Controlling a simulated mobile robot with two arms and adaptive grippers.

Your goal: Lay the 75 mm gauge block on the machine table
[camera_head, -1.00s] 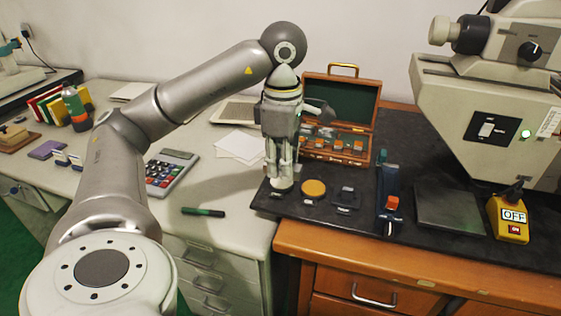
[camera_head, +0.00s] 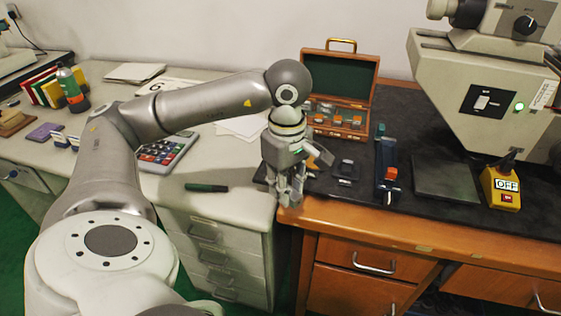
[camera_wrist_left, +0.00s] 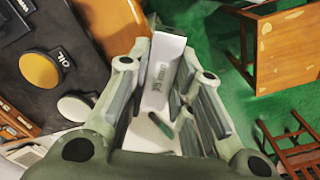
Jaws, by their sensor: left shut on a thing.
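My left gripper (camera_head: 290,192) is shut on a pale grey gauge block. It hangs by the front left corner of the wooden bench in the head view. In the left wrist view the block (camera_wrist_left: 164,66) lies between the fingers (camera_wrist_left: 165,100), with lettering on its face that seems to read 75 mm. In the head view the fingers mostly hide the block. A dark flat square plate (camera_head: 446,179), which looks like the machine table, lies under the big grey machine (camera_head: 485,95) at the right. My right gripper is not in view.
A blue tool (camera_head: 388,175) lies on the black mat between gripper and plate. An open wooden case (camera_head: 340,90) stands behind. A yellow OFF switch box (camera_head: 503,188) is right of the plate. A round orange OIL disc (camera_wrist_left: 40,69) shows in the left wrist view. The plate looks bare.

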